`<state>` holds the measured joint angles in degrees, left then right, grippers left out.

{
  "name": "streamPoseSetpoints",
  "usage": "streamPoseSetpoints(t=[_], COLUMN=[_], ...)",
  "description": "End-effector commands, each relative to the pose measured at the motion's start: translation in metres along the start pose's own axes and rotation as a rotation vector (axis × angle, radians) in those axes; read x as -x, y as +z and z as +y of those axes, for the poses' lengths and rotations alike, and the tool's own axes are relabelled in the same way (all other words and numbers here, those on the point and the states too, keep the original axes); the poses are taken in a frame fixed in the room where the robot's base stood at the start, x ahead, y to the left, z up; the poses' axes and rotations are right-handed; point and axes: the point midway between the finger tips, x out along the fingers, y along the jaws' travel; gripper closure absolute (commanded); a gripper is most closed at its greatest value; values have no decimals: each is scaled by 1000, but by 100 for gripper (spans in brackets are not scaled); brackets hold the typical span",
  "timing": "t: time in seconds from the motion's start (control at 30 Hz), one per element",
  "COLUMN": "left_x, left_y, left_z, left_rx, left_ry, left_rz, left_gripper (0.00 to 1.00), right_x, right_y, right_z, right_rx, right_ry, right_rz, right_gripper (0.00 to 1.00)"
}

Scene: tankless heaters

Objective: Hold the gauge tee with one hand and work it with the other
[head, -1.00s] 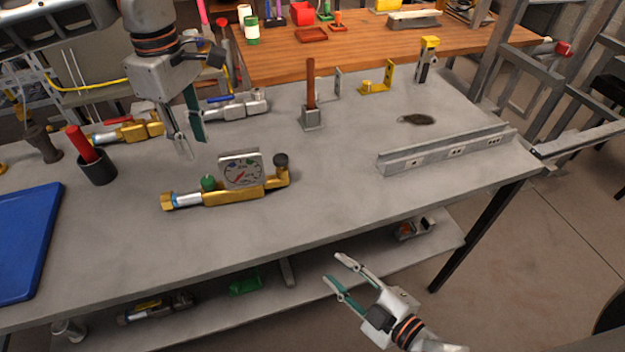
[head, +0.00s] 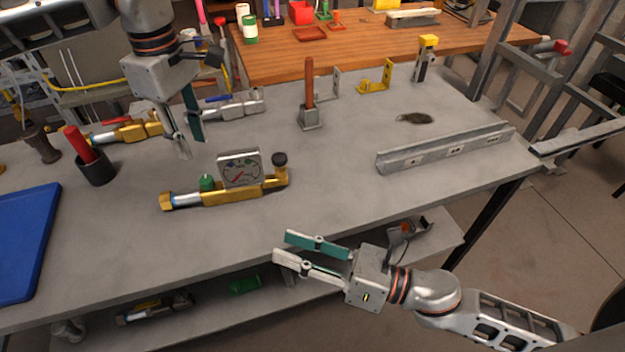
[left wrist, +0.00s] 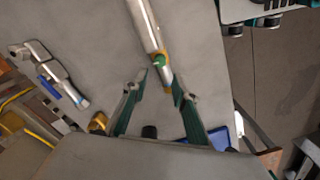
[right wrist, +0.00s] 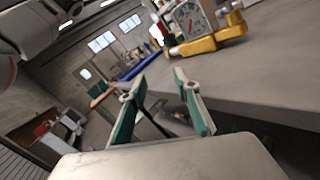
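The gauge tee (head: 232,192) lies on the grey table, a brass body with a square white dial, a green cap, a black knob and a silver-blue pipe end. Its dial and brass body also show at the top of the right wrist view (right wrist: 205,45). My left gripper (head: 190,148) is open and empty above the table, behind and left of the tee, apart from it. My right gripper (head: 283,247) is open and empty beyond the table's front edge, in front and right of the tee. A silver tube with a brass end shows in the left wrist view; I cannot tell if it is the tee.
A black cup with a red-handled thing (head: 97,168) and a blue tray (head: 25,240) are at the left. Valves with blue (head: 235,106) and red handles lie behind. A hammer-like tool (head: 310,115) stands mid-table; a metal channel (head: 445,148) is right. Table between them is clear.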

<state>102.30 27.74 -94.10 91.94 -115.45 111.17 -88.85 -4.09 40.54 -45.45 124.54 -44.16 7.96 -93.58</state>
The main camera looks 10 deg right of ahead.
Motion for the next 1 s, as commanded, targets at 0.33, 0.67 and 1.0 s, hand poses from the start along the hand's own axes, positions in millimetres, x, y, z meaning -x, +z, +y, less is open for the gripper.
streamPoseSetpoints(t=[0.33, 0.67, 1.0], left_x=[0, 0, 0], left_y=[0, 0, 0], left_z=[0, 0, 0], left_rx=[0, 0, 0], left_ry=[0, 0, 0], left_rz=[0, 0, 0], left_gripper=[72, 72, 72], right_x=[-16, -22, -66], right_y=[71, 88, 93], right_z=[-78, -104, -121], right_rx=[303, 399, 398], right_ry=[-303, -402, -401], right_rz=[-54, -26, -26], right_gripper=[69, 69, 69])
